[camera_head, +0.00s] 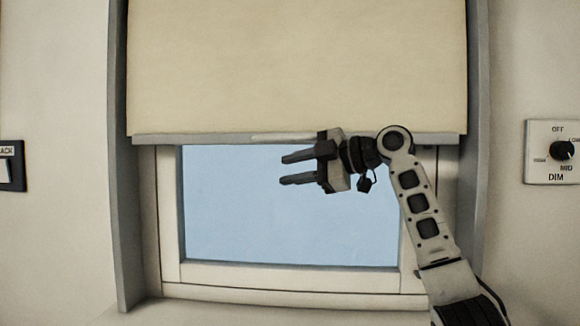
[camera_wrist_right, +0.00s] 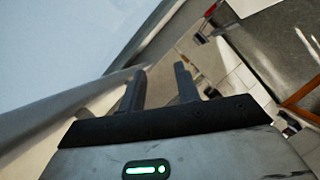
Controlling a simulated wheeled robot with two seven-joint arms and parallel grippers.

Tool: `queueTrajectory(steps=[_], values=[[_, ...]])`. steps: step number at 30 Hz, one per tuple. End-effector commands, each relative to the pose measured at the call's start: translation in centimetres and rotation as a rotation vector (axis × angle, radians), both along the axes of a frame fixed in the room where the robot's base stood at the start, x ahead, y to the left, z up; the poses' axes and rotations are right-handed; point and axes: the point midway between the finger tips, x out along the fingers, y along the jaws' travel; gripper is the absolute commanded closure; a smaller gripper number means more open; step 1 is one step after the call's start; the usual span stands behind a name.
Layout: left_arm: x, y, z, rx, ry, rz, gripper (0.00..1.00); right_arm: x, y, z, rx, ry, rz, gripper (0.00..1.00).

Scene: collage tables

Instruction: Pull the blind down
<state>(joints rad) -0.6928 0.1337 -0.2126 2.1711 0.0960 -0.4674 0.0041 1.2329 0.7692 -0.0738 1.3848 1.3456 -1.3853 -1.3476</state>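The cream blind (camera_head: 290,65) covers the upper part of the window in the head view. Its grey bottom bar (camera_head: 210,139) runs level across the window, with a paler strip near its middle. Below it the blue pane (camera_head: 270,215) shows uncovered. My right gripper (camera_head: 282,169) is in front of the pane, just below the bar, pointing left. Its two fingers are apart with nothing seen between them. The right wrist view also shows the gripper (camera_wrist_right: 160,80) with its fingers apart. I cannot tell whether the gripper touches the bar. My left gripper is not in view.
Grey side rails (camera_head: 122,200) frame the window. A dimmer panel (camera_head: 552,170) with a black knob is on the right wall. A dark-framed plate (camera_head: 12,166) is at the left edge. The right wrist view shows tiled floor and a grey surface with a brown edge (camera_wrist_right: 303,90).

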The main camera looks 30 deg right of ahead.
Motion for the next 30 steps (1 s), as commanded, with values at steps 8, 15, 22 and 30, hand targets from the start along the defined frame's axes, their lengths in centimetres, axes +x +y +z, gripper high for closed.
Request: queueTrajectory(steps=[8,15,22,30], values=[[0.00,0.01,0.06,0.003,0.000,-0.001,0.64,0.90,0.63,-0.26,-0.002,0.000,0.001,0.67],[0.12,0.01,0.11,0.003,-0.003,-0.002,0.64,0.93,0.70,-0.34,-0.001,0.001,0.003,0.93],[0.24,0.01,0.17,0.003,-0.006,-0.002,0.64,0.95,0.77,-0.41,-0.002,0.003,0.004,1.00],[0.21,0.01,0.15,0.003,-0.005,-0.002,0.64,0.97,0.84,-0.47,-0.002,0.005,0.005,1.00]])
